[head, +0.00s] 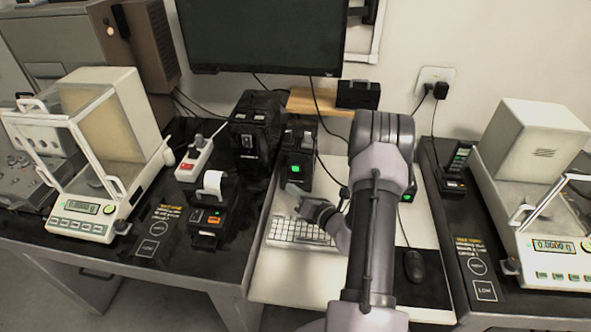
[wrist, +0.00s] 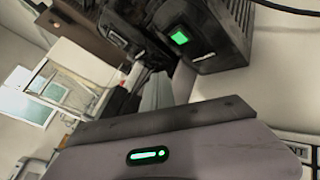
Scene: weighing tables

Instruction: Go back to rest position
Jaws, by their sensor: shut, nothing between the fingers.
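My arm rises from the bottom of the head view, bends at a high elbow and comes back down to my gripper (head: 293,191). My gripper is above the keyboard (head: 298,231), in front of a black device with a green-lit button (head: 296,169). It is small in this view. In the wrist view, my grey gripper body with a green light fills the bottom, and the fingers (wrist: 166,92) show beyond its edge. The gripper is shut and holds nothing. The green-lit device (wrist: 180,38) also shows there, beyond the fingers.
A balance with a glass shield (head: 85,229) stands at left, another (head: 553,272) at right. A label printer (head: 209,215) and a power strip (head: 196,158) lie left of the keyboard. A mouse (head: 414,266) lies right of my arm. A monitor (head: 262,36) hangs behind.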

